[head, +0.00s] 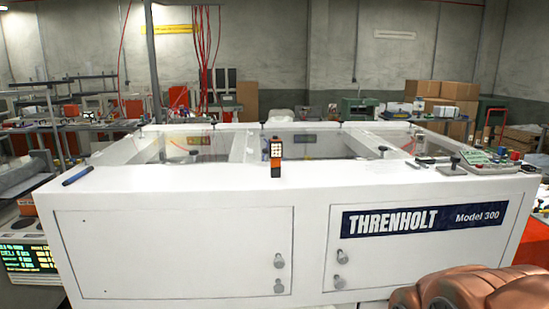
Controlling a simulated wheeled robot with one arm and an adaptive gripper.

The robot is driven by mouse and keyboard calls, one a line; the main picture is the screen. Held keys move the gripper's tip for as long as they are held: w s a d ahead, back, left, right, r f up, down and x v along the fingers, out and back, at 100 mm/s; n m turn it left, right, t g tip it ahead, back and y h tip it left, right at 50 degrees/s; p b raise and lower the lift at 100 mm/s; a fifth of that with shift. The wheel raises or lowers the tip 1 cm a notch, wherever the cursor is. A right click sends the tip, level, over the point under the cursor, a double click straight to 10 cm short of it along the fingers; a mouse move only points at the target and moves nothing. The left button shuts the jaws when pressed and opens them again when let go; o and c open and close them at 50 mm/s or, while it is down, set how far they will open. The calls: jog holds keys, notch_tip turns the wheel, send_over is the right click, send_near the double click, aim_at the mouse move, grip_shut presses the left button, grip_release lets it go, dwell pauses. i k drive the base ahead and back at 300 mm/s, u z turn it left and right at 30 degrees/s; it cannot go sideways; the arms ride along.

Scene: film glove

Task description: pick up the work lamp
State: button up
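A small upright device with an orange body and a dark face with pale dots, which looks like the work lamp (275,157), stands near the front edge of the white machine's top (350,179), left of the picture's middle. Its front faces me and nothing covers it.
A dark blue pen-like tool (77,176) lies at the top's left end. Door knobs (279,261) stick out in front.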

aim_at(276, 146)
jog(key=z, duration=1.05)
jog(key=i, duration=1.9)
jog(key=u, duration=3.5)
